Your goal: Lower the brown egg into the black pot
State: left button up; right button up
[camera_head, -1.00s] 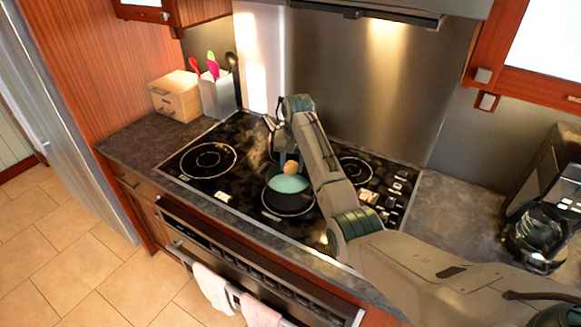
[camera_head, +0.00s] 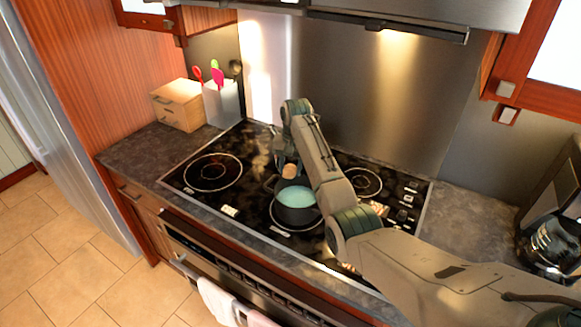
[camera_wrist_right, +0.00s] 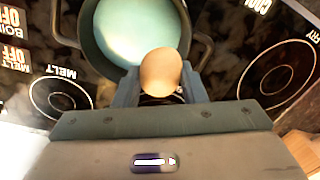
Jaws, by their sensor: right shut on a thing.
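The black pot (camera_head: 297,215) stands on the cooktop, with a pale teal inside or filling; I cannot tell which. It also shows in the right wrist view (camera_wrist_right: 92,52), with its looped handles at the sides. My right gripper (camera_head: 288,165) is shut on the brown egg (camera_head: 289,172). In the right wrist view the egg (camera_wrist_right: 161,70) sits between the fingertips (camera_wrist_right: 160,88) and overlaps the pot's near rim. In the head view it appears at the pot's back-left rim. The gap between egg and pot is hard to judge. My left gripper is not in view.
The black cooktop (camera_head: 212,172) has several ring-marked burners. A wooden box (camera_head: 178,105) and a white utensil holder (camera_head: 221,103) stand at the back left. A coffee maker (camera_head: 550,240) stands at the right. A range hood (camera_head: 390,25) hangs above.

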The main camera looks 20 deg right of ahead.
jog(key=shift+f, duration=0.2)
jog(key=shift+f+b, duration=0.4)
jog(key=shift+f, duration=0.85)
jog(key=b, duration=0.2)
send_over(290, 204)
jog(key=shift+w+d+f, duration=0.1)
jog(key=shift+f, duration=2.6)
jog(key=shift+f+b, duration=1.15)
jog(key=shift+f, duration=1.2)
jog(key=o, duration=0.7)
